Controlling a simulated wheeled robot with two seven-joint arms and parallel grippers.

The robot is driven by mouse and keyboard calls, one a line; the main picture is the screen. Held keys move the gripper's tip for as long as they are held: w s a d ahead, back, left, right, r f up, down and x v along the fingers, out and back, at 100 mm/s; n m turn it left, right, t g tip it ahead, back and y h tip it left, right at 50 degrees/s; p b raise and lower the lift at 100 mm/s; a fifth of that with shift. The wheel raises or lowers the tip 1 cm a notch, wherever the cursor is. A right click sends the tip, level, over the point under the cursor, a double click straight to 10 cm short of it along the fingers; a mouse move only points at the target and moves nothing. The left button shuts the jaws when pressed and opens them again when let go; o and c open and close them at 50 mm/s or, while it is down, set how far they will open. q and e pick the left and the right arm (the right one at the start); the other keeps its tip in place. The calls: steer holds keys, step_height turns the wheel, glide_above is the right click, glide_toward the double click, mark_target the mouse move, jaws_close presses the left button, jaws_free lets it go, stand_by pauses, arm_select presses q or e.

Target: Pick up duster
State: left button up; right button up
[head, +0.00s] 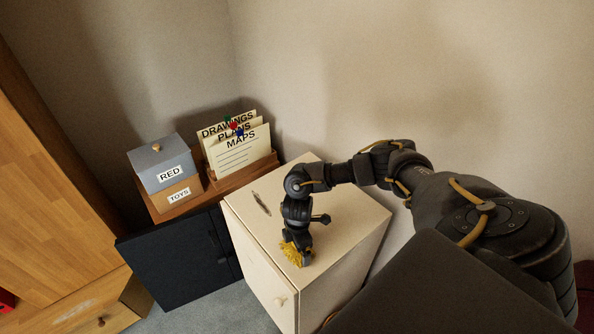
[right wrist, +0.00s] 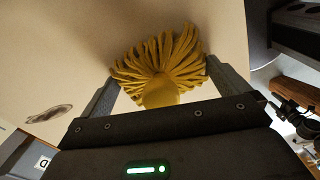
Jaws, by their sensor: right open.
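The duster (head: 292,254) is a yellow, mop-like head of strands on top of the cream cabinet (head: 345,215), near its front edge. In the right wrist view the duster (right wrist: 158,65) lies between the two fingers, its strands fanning out past the fingertips. My right gripper (head: 297,248) points down over the duster, and it also shows in the right wrist view (right wrist: 158,78). Its fingers are open, one on each side of the duster. Whether either finger touches it I cannot tell. My left gripper is not in view.
A dark low cabinet (head: 175,262) stands left of the cream cabinet. A wall rises behind.

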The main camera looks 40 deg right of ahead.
steer(key=c, duration=0.8)
steer(key=shift+o, duration=0.2)
steer(key=shift+r, duration=0.15)
steer(key=shift+r, duration=0.3)
step_height(320, 180, up, 3)
steer(key=shift+s+a+f+b, duration=0.1)
steer(key=shift+f+b, duration=0.05)
steer(key=shift+b, duration=0.4)
steer(key=s+a+r+p, duration=0.1)
steer(key=s+a+r, duration=0.1)
steer(key=s+r, duration=0.2)
steer(key=s+a+r+p, duration=0.1)
steer(key=s+a+r, duration=0.2)
steer(key=s+r, duration=0.2)
steer(key=s, duration=0.3)
steer(key=shift+s+a+r+p, duration=0.25)
steer(key=shift+s+p, duration=0.1)
steer(key=shift+p, duration=0.05)
